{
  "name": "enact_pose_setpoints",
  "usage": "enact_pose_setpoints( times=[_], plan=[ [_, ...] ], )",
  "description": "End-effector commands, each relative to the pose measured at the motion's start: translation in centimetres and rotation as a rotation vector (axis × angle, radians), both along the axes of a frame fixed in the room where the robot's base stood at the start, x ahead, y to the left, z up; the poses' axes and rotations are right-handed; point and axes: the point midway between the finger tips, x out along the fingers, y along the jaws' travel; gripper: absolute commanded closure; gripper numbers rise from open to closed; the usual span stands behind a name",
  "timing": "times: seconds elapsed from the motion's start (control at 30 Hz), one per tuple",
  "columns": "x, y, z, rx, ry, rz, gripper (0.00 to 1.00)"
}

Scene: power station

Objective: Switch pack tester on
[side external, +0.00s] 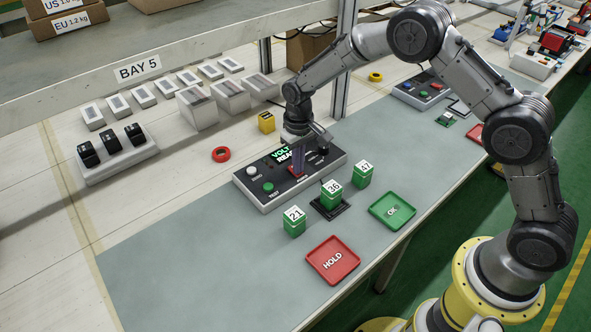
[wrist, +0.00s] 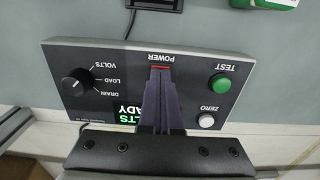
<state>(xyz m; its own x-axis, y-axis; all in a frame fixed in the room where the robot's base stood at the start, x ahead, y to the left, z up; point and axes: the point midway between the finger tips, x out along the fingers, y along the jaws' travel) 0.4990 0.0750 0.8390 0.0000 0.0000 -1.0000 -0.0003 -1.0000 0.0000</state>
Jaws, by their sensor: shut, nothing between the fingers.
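The pack tester (side external: 243,187) is a grey box with a dark panel on the bench mat; it also shows in the wrist view (wrist: 60,58). Its red POWER switch (wrist: 160,68) is at the panel edge, mostly hidden by my fingers. The display (wrist: 130,113) is lit green; its partly covered text looks like "VOLTS READY". The panel also has a black knob (wrist: 75,82), a green TEST button (wrist: 220,83) and a white ZERO button (wrist: 206,120). My gripper (side external: 298,171) is shut and empty, pointing down with its tips at the switch; contact is unclear.
Green packs 21 (side external: 294,224), 36 (side external: 331,197) and 47 (side external: 363,177) stand in front of the tester, 36 on a black cradle. A red HOLD tray (side external: 333,278) and green OK tray (side external: 376,214) lie nearer. Red tape (side external: 221,154) lies behind. The mat's left side is clear.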

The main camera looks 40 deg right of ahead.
Motion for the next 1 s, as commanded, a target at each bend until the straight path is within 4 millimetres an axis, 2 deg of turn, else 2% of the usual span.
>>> enact_pose_setpoints(
  times=[0.17, 1.0],
  plan=[
    [0.1, 0.0, 0.5, 0.0, -0.002, 0.0, 1.0],
    [0.0, 0.0, 6.5, 0.0, -0.001, 0.0, 1.0]
  ],
)
